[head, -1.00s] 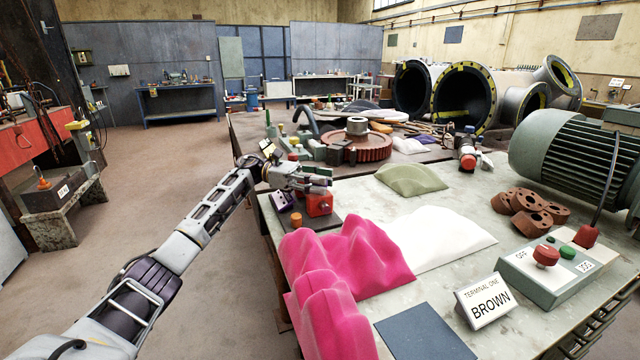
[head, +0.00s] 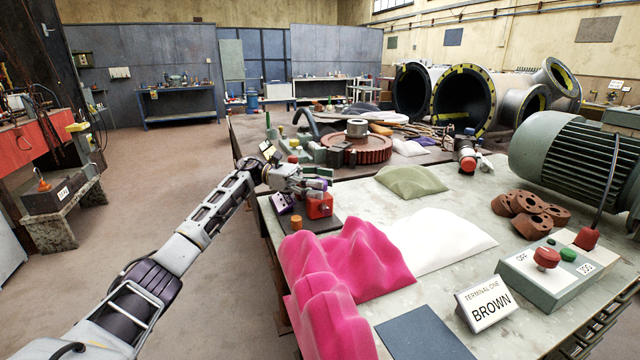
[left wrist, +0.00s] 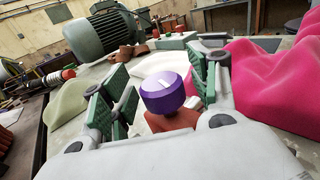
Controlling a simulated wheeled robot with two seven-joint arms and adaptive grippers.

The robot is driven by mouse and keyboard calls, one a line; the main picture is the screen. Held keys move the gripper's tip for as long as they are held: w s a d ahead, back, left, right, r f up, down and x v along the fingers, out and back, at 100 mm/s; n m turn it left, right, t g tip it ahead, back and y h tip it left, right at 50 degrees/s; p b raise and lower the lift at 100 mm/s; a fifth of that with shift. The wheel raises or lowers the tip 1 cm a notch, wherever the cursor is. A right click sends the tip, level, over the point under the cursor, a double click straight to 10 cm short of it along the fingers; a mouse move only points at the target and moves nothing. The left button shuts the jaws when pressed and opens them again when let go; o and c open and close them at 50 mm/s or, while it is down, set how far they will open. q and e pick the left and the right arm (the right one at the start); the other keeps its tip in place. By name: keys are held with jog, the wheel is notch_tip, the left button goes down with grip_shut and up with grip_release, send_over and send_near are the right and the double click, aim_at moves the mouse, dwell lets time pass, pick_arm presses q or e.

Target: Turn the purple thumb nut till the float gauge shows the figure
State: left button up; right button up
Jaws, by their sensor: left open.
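The purple thumb nut (left wrist: 163,92), a round knob with a white mark on top, stands on a red-brown body in the left wrist view. It sits between the parted green-padded fingers of my left gripper (left wrist: 164,88), with a gap visible on its left; contact on the right is unclear. In the head view my left gripper (head: 312,182) is open just above a red block (head: 320,206) on a dark base plate (head: 318,225). The nut is mostly hidden there by the fingers. I cannot make out a float gauge reading. My right gripper is out of view.
A small purple-and-white block (head: 283,202) and an orange cylinder (head: 296,222) stand beside the red block. Pink cloth (head: 350,262) lies in front, white cloth (head: 440,240) to the right, and green cloth (head: 412,180) behind. A brown gear (head: 357,150) lies farther back.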

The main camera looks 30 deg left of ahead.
pick_arm(q)
jog(key=a, duration=0.7)
jog(key=s+a, duration=0.1)
jog(key=a, duration=0.2)
jog(key=shift+a, duration=0.3)
jog(key=shift+s+a, duration=0.1)
jog(key=shift+a, duration=0.6)
